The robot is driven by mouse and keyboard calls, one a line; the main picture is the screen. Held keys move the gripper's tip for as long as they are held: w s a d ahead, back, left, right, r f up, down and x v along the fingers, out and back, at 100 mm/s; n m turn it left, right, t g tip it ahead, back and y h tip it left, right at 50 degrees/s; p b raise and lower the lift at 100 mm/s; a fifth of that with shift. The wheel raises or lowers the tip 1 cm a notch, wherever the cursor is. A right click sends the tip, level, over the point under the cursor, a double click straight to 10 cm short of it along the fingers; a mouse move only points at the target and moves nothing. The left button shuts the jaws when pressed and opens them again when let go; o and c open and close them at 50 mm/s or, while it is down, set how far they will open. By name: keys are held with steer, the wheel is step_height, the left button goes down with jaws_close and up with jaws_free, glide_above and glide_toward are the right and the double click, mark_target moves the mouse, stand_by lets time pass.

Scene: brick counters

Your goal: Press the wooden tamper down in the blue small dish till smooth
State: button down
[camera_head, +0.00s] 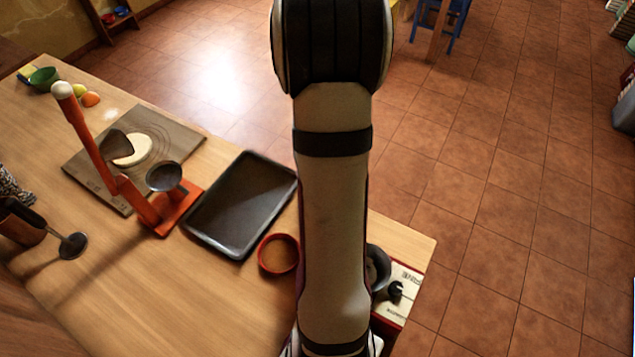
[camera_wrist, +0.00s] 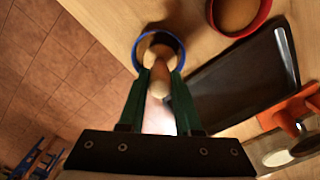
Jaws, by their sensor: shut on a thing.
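In the wrist view my gripper (camera_wrist: 161,74) has green fingers closed on the wooden tamper (camera_wrist: 159,82). The tamper's far end points into the blue-rimmed small dish (camera_wrist: 138,48) on the wooden counter. It overlaps the dish opening; I cannot tell whether it touches the contents, whose surface is mostly hidden and in shadow. In the head view my own arm hides the gripper, tamper and blue dish.
A red dish with brown contents (camera_head: 278,254) stands beside the dark tray (camera_head: 245,205). An orange lever press (camera_head: 182,208) and a mat with dough (camera_head: 165,120) lie farther left. A dark bowl (camera_head: 378,266) is near the counter's right end.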

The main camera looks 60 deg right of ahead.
steer(key=shift+f, duration=1.05)
steer(key=shift+r, duration=1)
steer(key=shift+f, duration=1)
steer(key=shift+r, duration=1.05)
steer(key=shift+s+a, duration=0.2)
